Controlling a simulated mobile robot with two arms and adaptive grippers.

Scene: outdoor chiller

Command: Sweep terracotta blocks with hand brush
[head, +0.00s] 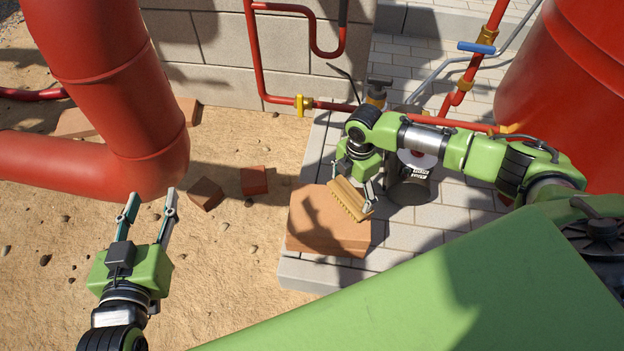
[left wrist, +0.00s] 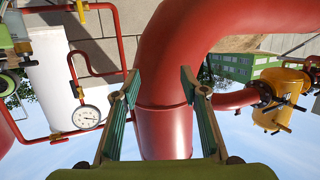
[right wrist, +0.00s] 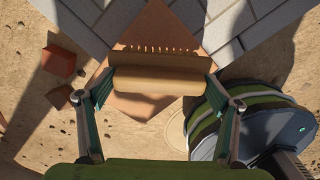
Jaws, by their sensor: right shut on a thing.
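My right gripper (head: 366,195) is shut on the hand brush (head: 346,200), a tan wooden brush with a row of bristles, over a flat terracotta slab (head: 318,225) on the paved ledge. The brush (right wrist: 160,78) spans between both fingers in the right wrist view; I cannot tell whether its bristles touch the slab. Two small terracotta blocks, one tilted (head: 206,193) and one upright (head: 254,180), lie on the sand left of the slab. My left gripper (head: 153,205) is open and empty above the sand, left of the blocks.
A thick red pipe (head: 120,90) stands at the left, close to my left gripper. More terracotta pieces (head: 76,124) lie by the grey block wall (head: 210,50). A dark cylinder (head: 410,182) stands just right of the slab. Thin red pipes run behind. Sand at lower left is mostly clear.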

